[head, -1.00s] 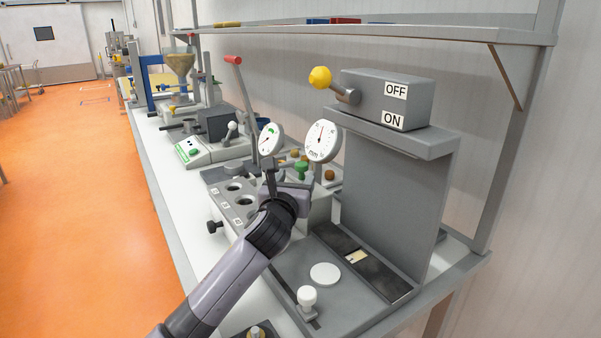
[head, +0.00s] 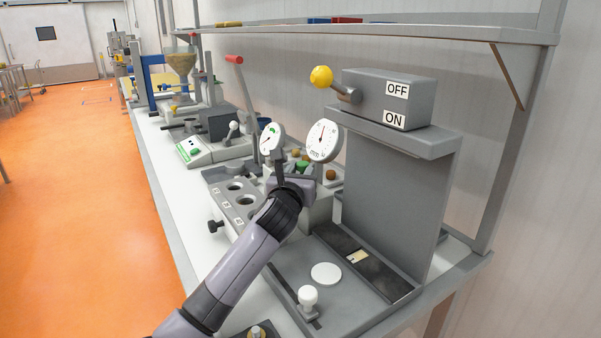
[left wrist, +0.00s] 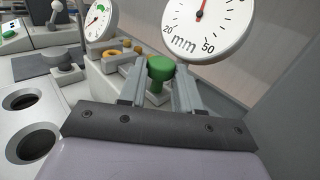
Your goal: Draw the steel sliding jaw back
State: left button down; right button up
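A green knob (left wrist: 160,68) stands on a short stem on a light grey metal block (left wrist: 158,97) below the mm dial; I cannot tell whether this block is the steel sliding jaw. In the head view the green knob (head: 302,165) is partly hidden behind my left gripper (head: 298,174). In the left wrist view the two fingers of my left gripper (left wrist: 160,72) are apart, with the knob showing between their tips. Contact with it cannot be made out. My right gripper is not in view.
The mm dial (head: 323,141) and another dial (head: 271,139) stand close to the gripper. A block with round holes (head: 236,198) lies to its left. The grey ON/OFF press stand (head: 395,190) rises at the right. A red-tipped lever (head: 234,60) stands behind.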

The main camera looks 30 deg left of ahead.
pick_arm(q)
jog(key=shift+s+d+r+p, duration=0.15)
jog(key=shift+s+d+p, duration=0.3)
jog(key=shift+d+p, duration=0.4)
jog(key=shift+s+d, duration=0.15)
jog(key=shift+d, duration=0.05)
jog(key=shift+d+f, duration=0.1)
jog(key=shift+f, duration=0.15)
jog(key=c, duration=0.8)
grip_release()
jog(key=shift+s, duration=0.1)
jog(key=shift+r, duration=0.1)
jog(key=shift+s, duration=0.25)
jog(key=shift+v, duration=3.35)
